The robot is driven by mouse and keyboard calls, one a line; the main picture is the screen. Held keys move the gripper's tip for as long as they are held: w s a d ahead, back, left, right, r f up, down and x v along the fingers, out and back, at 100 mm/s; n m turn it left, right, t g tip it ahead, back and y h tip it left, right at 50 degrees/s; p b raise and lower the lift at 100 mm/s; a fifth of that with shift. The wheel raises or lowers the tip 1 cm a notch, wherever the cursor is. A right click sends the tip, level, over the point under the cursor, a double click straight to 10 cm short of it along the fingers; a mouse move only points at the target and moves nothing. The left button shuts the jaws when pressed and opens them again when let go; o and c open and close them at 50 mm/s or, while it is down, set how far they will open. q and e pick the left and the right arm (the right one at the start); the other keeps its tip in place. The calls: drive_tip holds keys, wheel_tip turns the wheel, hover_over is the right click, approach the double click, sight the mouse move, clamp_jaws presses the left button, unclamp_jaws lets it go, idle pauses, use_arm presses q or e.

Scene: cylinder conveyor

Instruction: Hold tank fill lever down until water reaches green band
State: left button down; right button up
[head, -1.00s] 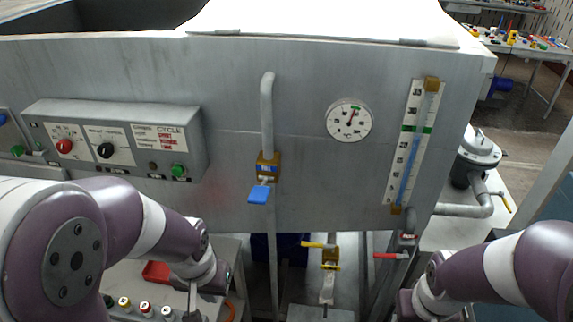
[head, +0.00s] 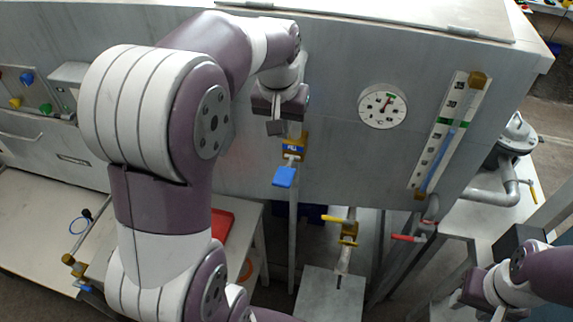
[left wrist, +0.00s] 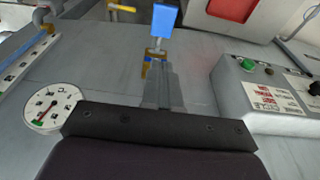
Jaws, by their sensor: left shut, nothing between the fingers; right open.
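The fill lever (head: 284,177) has a blue handle that hangs out below a brass valve (head: 294,148) on the tank front. My left gripper (head: 277,128) is shut and empty, just above and left of the valve, apart from the blue handle. In the left wrist view its closed fingers (left wrist: 163,90) point toward the valve, with the blue handle (left wrist: 165,20) beyond. The sight gauge (head: 450,135) on the right holds a blue column; its top appears near the green band, but exactly where is unclear. My right gripper (head: 497,313) is open, low at the right, partly cut off.
A round dial (head: 382,106) sits between the valve and the gauge. A yellow-handled valve (head: 338,219) and a red-handled valve (head: 408,238) lie below the tank. A control box (left wrist: 275,95) shows right in the left wrist view. The tank front around the lever is clear.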

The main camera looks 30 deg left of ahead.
use_arm(q)
drive_tip(key=f+b, duration=0.1)
drive_tip(key=f, duration=0.1)
drive_tip(key=w+f+b, duration=0.1)
drive_tip(key=f+b, duration=0.1)
drive_tip(key=f, duration=0.1)
drive_tip(key=f+b, duration=0.2)
drive_tip(key=shift+w+a+f, duration=0.15)
drive_tip(key=shift+f, duration=0.05)
drive_tip(key=p, duration=0.2)
hover_over(286, 175)
wheel_tip(286, 175, down, 5)
drive_tip(key=shift+r, duration=0.15)
drive_tip(key=shift+s+f, duration=0.35)
drive_tip(key=shift+f, duration=0.25)
